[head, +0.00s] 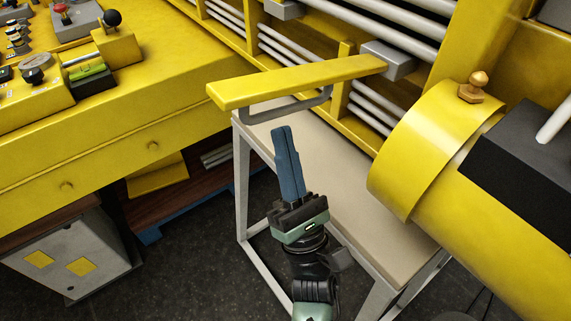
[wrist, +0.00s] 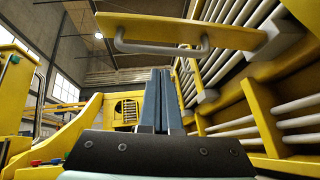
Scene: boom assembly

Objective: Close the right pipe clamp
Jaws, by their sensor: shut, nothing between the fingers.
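The right pipe clamp (head: 300,82) is a long yellow plate with a grey bar handle (head: 290,108) on its underside. It sticks out away from the pipes, from a grey block (head: 390,60) on the rack, so it stands open. It also shows across the top of the wrist view (wrist: 180,30), its handle (wrist: 160,48) above my fingers. My gripper (head: 281,130) has blue fingers pressed together, pointing up, empty, just below the handle in the head view. It shows in the middle of the wrist view (wrist: 160,72). I cannot tell the exact gap to the handle.
Grey pipes (head: 350,25) lie along the yellow rack behind the clamp. A beige-topped stand (head: 345,190) is under the clamp. A big yellow cylinder (head: 430,150) with a brass knob is at right. A yellow control desk (head: 120,110) is at left. Dark floor shows between.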

